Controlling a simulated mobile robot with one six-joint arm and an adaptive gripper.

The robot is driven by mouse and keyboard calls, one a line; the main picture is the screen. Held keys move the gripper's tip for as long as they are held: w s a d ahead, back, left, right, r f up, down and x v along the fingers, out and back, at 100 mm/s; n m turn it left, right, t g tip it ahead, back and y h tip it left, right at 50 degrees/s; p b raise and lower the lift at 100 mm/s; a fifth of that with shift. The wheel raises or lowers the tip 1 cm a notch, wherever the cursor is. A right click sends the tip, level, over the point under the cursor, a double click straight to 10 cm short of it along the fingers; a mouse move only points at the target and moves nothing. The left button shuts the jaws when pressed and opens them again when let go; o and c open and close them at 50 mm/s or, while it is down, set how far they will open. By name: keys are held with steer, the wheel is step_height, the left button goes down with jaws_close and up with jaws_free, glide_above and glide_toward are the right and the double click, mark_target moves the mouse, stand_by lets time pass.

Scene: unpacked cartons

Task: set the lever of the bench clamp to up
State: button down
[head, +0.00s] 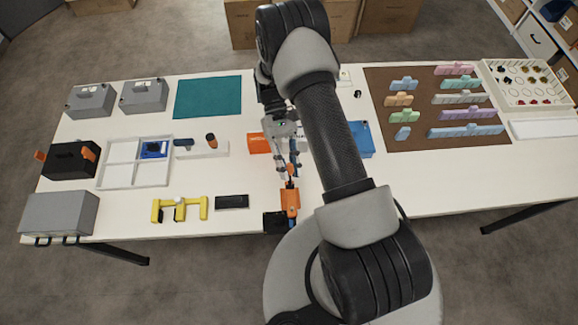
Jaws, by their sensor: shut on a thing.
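The bench clamp (290,203) is at the front edge of the table, just left of my arm. It has an orange body, a black block (273,222) at its left and some blue low down. My gripper (291,176) is directly above the orange body, its grey fingers pointing down. The fingers are shut on the clamp's lever at the top of the orange part. The fingers cover most of the lever, so its exact angle cannot be told.
A black slab (232,202) and a yellow bracket (180,209) lie left of the clamp. An orange item (258,143) and a blue item (361,139) lie behind it, partly hidden by my arm. A brown mat (385,85) with pastel blocks is at right. The teal mat (208,97) is bare.

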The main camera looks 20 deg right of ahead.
steer(key=c, duration=1.4)
jaws_free()
steer(key=shift+c, duration=0.2)
steer(key=v, duration=1.2)
steer(key=shift+w, duration=0.1)
